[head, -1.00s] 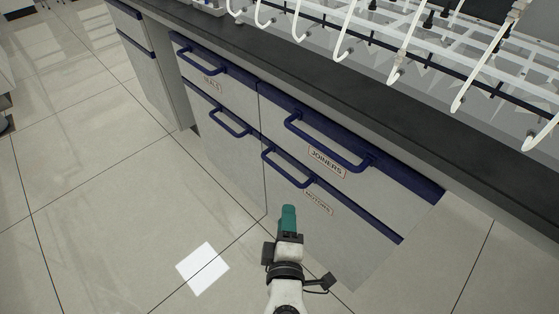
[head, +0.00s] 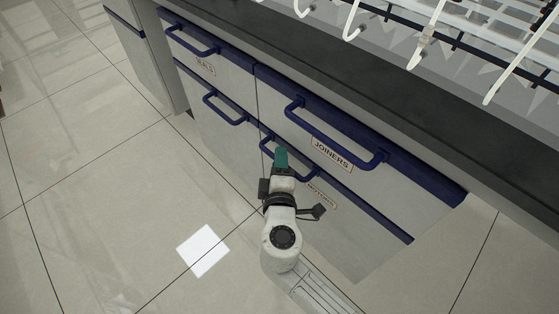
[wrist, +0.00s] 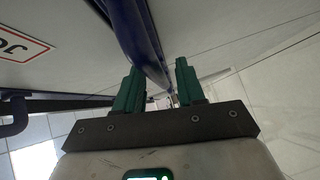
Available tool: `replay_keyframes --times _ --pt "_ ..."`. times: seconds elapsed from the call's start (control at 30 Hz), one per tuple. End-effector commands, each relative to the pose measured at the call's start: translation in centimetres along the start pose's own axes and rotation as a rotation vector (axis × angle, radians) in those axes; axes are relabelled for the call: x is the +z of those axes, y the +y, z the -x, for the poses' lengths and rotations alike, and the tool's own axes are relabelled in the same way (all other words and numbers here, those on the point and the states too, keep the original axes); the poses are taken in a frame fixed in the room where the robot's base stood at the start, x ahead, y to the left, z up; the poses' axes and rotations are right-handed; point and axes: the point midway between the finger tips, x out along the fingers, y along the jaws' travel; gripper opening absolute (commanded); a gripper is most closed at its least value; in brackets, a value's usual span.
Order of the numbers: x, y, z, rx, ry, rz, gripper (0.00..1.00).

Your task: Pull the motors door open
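The motors door (head: 350,225) is the shut lower right front, with a blue top edge and a small MOTORS label (head: 321,195). Its blue bar handle (head: 303,170) is partly hidden behind my gripper (head: 281,154) in the head view. In the wrist view, the two green fingers of my gripper (wrist: 158,88) are apart. A blue handle bar (wrist: 140,40) runs from the top edge down toward the gap between them. I cannot tell whether the fingers touch it or how deep it lies between them.
The JOINERS drawer (head: 390,150) with its handle (head: 335,140) is directly above. The SEALS drawer (head: 215,55) and another handled front (head: 205,110) are at left. A dark worktop (head: 400,90) with white racks overhangs. The tiled floor (head: 90,190) at left is clear.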

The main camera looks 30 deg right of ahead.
Motion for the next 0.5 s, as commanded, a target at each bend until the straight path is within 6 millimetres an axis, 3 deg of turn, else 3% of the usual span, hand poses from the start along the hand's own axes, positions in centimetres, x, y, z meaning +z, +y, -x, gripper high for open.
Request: replay_keyframes --times 0.43,0.5 --pt "0.02 0.00 -1.08 -0.001 0.000 0.000 0.39" --pt "0.02 -0.01 -1.07 -0.001 0.000 0.000 0.32"
